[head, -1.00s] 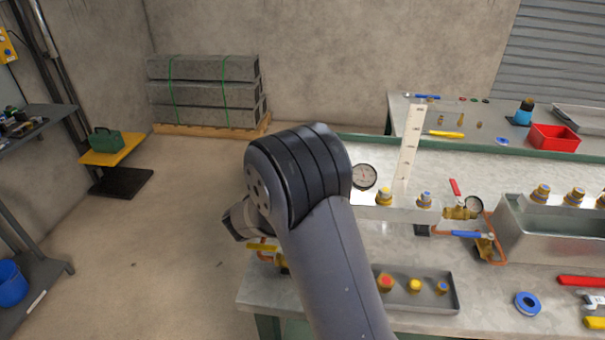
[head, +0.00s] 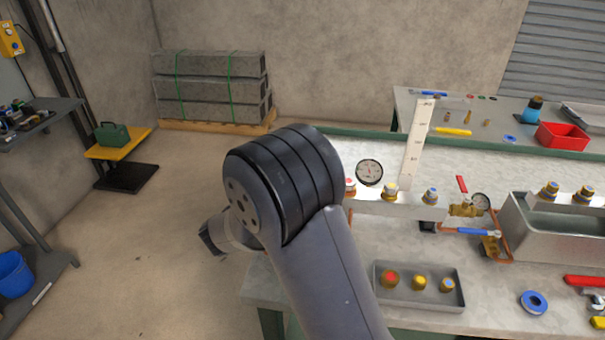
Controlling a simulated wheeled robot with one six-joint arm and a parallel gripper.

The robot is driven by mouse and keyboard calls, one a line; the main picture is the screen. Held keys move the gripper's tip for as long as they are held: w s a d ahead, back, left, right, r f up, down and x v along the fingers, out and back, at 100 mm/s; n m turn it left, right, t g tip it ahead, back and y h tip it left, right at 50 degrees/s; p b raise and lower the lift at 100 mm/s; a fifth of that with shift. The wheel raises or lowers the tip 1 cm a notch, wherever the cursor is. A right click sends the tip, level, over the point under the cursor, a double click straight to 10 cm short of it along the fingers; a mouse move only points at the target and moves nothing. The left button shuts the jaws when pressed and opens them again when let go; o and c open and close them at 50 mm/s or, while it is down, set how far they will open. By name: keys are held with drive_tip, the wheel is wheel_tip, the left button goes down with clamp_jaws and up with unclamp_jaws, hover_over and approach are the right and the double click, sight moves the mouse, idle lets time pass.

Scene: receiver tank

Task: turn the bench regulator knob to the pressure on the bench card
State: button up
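A round gauge (head: 369,172) with a white face stands on a metal block (head: 410,209) on the bench. A second gauge (head: 480,202) is by a brass valve with a red lever (head: 462,184). I cannot tell which part is the regulator knob. A white upright strip (head: 415,145) carries marks too small to read; I cannot tell if it is the bench card.
A grey tray (head: 384,292) with capped fittings lies at the bench front. A metal trough (head: 562,238), a blue ring (head: 533,302) and a red-handled tool (head: 585,281) are on the right. A red bin (head: 563,136) stands on the back bench.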

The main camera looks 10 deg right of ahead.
drive_tip(key=v, duration=0.3)
drive_tip(key=shift+s+a, duration=0.3)
drive_tip(key=p+x, duration=0.1)
drive_tip(key=x, duration=0.9)
drive_tip(key=shift+w+d, duration=0.2)
drive_tip(key=shift+d, duration=0.05)
drive_tip(key=shift+w+d, duration=0.1)
drive_tip(key=shift+t, duration=0.3)
